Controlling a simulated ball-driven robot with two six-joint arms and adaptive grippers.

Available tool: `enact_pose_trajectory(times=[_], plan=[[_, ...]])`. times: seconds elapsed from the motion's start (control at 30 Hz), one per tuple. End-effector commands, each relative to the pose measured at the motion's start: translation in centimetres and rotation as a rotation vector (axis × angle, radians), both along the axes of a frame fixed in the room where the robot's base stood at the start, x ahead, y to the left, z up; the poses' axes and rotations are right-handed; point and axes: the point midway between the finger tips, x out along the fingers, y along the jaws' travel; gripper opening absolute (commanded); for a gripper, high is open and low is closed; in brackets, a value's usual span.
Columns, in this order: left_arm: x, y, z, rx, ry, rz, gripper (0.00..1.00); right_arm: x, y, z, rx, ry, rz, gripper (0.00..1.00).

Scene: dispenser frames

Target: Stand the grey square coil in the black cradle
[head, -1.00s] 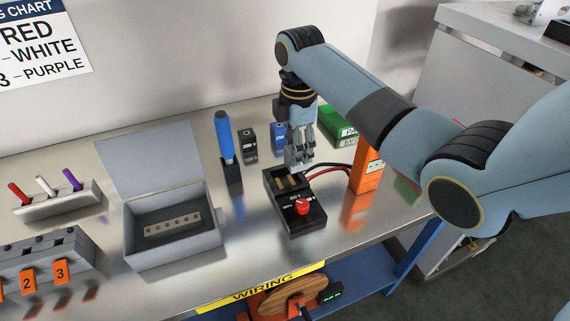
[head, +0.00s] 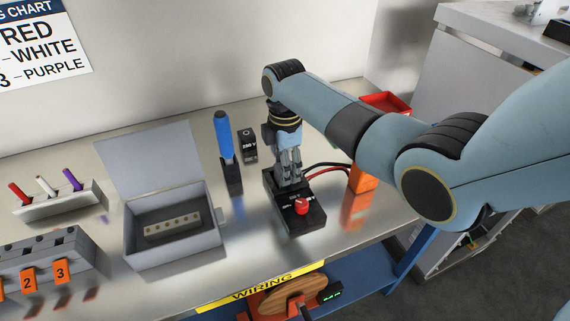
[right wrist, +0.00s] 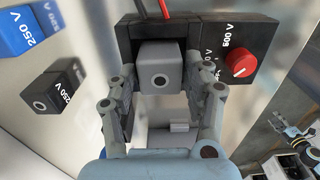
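The grey square coil (right wrist: 162,78), a block with a round hole in its face, is between the fingers of my right gripper (right wrist: 163,95), which look shut on it. In the head view my right gripper (head: 289,180) is lowered onto the black cradle (head: 292,222) and hides the coil and the slot. In the right wrist view the coil is over or in the slot of the cradle (right wrist: 209,42); I cannot tell how deep it sits. My left gripper (right wrist: 296,130) appears small at the lower right there, its fingers unclear; it is outside the head view.
A black 250 V block (head: 247,145) and a blue-handled tool (head: 224,138) stand behind. A blue 250 V block (right wrist: 22,30) shows in the wrist view. A grey open-lidded box (head: 172,250) is left of the cradle. Red and black leads run to an orange unit (head: 363,180).

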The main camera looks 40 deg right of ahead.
Motion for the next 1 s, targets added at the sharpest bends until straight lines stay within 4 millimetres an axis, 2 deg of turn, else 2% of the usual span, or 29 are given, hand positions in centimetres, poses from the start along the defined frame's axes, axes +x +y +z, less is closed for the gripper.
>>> enact_pose_trajectory(times=[0.1, 0.33, 0.47, 0.8, 1.0], plan=[[0.0, 0.0, 0.0, 0.0, 0.0, 0.0, 0.4, 0.0, 0.0, 0.0, 0.0, 0.0, 0.0, 0.65], [0.0, 0.0, 0.1, 0.0, 0.0, 0.0, 0.4, 0.0, 0.0, 0.1, 0.0, -0.001, 0.0, 0.65], [0.0, 0.0, 0.2, 0.0, 0.0, 0.0, 0.4, 0.1, 0.0, 1.1, -0.001, -0.003, 0.0, 0.65], [0.0, 0.0, 0.3, 0.0, -0.001, 0.0, 0.4, 0.2, 0.0, 8.3, 0.0, -0.005, 0.0, 0.65], [0.1, 0.0, 0.2, 0.0, -0.001, 0.0, 0.4, 0.1, 0.0, 11.4, 0.0, -0.003, 0.0, 0.65]])
